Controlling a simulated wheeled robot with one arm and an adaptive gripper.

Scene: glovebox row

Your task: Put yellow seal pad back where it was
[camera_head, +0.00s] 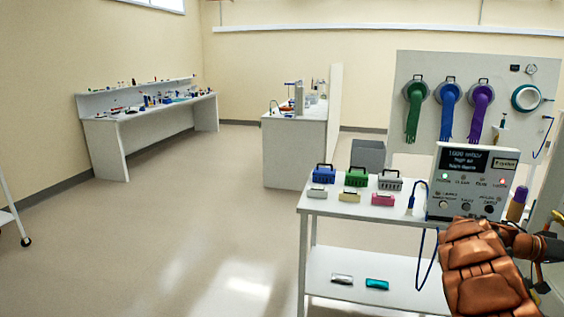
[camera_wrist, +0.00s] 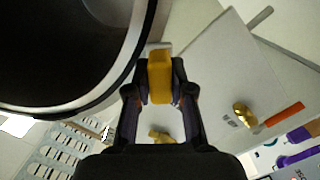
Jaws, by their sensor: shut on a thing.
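My gripper (camera_wrist: 160,88) is shut on a yellow block-like pad, which I take to be the yellow seal pad (camera_wrist: 159,76); one finger presses each side. A large dark round opening with a pale rim (camera_wrist: 146,40) lies beside it at the left of the wrist view. I cannot tell whether the pad touches the rim. In the head view my brown arm reaches in at the lower right, and the held pad cannot be made out there.
A white bench (camera_head: 319,206) holds blue (camera_head: 323,174), green (camera_head: 356,177) and grey (camera_head: 389,180) boxes, with small grey, yellow (camera_head: 350,196) and pink pieces in front. A control box (camera_head: 472,181) stands near my arm. A glove panel (camera_head: 519,68) rises behind.

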